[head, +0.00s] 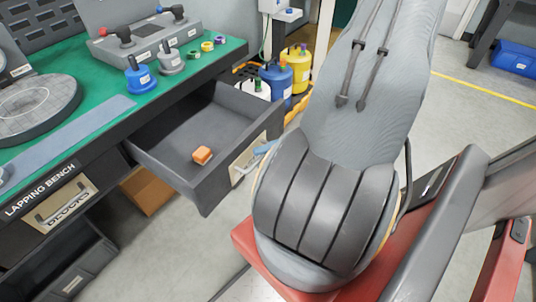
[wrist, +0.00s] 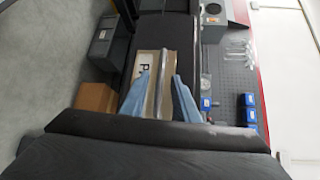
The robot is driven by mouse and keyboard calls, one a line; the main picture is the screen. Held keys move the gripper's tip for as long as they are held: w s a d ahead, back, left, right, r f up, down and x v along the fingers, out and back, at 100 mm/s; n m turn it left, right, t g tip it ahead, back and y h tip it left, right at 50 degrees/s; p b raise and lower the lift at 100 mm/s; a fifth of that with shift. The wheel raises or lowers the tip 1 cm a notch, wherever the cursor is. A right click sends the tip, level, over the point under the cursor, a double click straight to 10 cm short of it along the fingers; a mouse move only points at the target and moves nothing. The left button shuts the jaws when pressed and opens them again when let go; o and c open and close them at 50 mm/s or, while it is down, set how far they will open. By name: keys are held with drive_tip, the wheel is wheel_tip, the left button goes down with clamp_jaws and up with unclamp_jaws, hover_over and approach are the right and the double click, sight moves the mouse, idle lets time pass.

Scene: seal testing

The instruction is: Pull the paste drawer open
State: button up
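The paste drawer (head: 190,190) is a dark grey drawer standing well out from the bench in the head view. An orange block (head: 202,155) lies on its floor. The drawer front carries a pale plate (head: 240,165) with a bar handle, mostly hidden by my arm. In the wrist view the plate shows part of a label, and the metal handle bar (wrist: 165,85) runs between the two blue fingers of my gripper (wrist: 161,76). The fingers stand on either side of the bar with visible gaps, so my gripper looks open around it.
The green-topped lapping bench (head: 100,85) holds a round plate, a grey control box (head: 150,40) and a blue-based weight (head: 140,75). A cardboard box (head: 148,190) is under the bench. Blue and yellow containers (head: 278,80) stand beyond the drawer.

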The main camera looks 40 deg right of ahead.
drive_tip(key=v, duration=0.7)
drive_tip(key=shift+s+d, duration=0.2)
drive_tip(key=shift+d, duration=0.15)
idle(0.4)
drive_tip(key=w+a+r+n+g+h+p, duration=0.4)
drive_tip(key=a+r+h+p, duration=0.1)
drive_tip(key=a+r, duration=0.4)
drive_tip(key=w+a+r+n+g+h+p, duration=0.4)
drive_tip(key=a+r+h, duration=0.4)
drive_tip(key=a, duration=0.4)
drive_tip(key=shift+w+a+r+g+h+p, duration=0.2)
drive_tip(key=shift+a+r+g+h+p, duration=0.15)
drive_tip(key=shift+r+p, duration=0.5)
